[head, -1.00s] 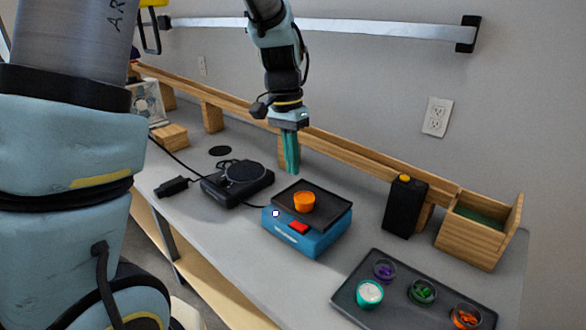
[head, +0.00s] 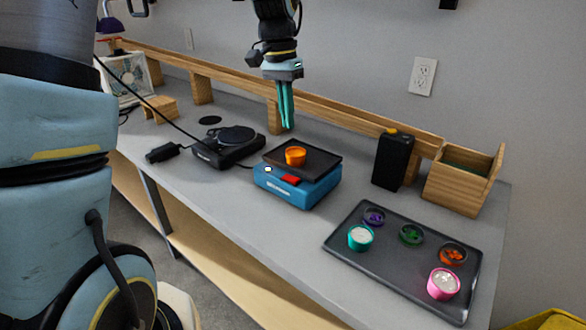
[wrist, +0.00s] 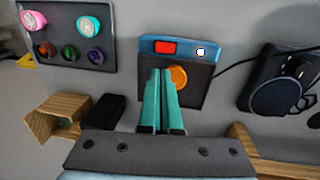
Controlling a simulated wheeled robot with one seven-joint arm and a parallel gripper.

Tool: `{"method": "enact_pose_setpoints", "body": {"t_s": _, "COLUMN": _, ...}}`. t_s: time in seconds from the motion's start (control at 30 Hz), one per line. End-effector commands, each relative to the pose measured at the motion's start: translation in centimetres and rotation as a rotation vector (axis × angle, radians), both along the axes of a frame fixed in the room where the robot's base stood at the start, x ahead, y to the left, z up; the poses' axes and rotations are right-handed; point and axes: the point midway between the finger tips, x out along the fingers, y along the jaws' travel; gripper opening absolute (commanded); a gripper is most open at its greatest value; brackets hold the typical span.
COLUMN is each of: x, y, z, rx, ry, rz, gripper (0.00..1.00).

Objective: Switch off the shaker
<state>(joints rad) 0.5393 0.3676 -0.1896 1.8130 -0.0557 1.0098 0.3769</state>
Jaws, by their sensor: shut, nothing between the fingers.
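The shaker (head: 318,192) is a blue box with a black platform on top, standing on the grey bench. An orange cup (head: 295,156) sits on the platform. The front has a red switch (head: 290,180) and a white round knob (head: 268,169). In the wrist view the red switch (wrist: 165,47) and white knob (wrist: 200,51) show on the blue edge beyond the platform. My gripper (head: 286,128) points down with its teal fingers together, empty, above and behind the platform. The wrist view shows the fingers (wrist: 160,72) in front of the platform, beside the orange cup (wrist: 179,76).
A black device with a round plate (head: 232,143) and cable stands left of the shaker. A black box (head: 392,160) and a wooden bin (head: 460,180) stand at right. A dark tray (head: 390,270) with several small cups lies front right. A wooden rail runs along the back.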

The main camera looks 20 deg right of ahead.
Motion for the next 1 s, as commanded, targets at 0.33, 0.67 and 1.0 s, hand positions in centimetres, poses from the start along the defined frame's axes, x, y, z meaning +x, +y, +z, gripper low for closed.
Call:
{"method": "enact_pose_setpoints", "body": {"t_s": 0.33, "x": -0.8, "y": -0.3, "z": -6.3, "rx": 0.004, "ry": 0.005, "rz": -0.001, "gripper": 0.0}}
{"method": "enact_pose_setpoints", "body": {"t_s": 0.67, "x": -1.4, "y": -0.7, "z": -11.7, "rx": 0.001, "ry": 0.003, "rz": 0.0, "gripper": 0.0}}
{"method": "enact_pose_setpoints", "body": {"t_s": 1.0, "x": -1.5, "y": -0.8, "z": -13.2, "rx": -0.001, "ry": 0.0, "rz": 0.0, "gripper": 0.0}}
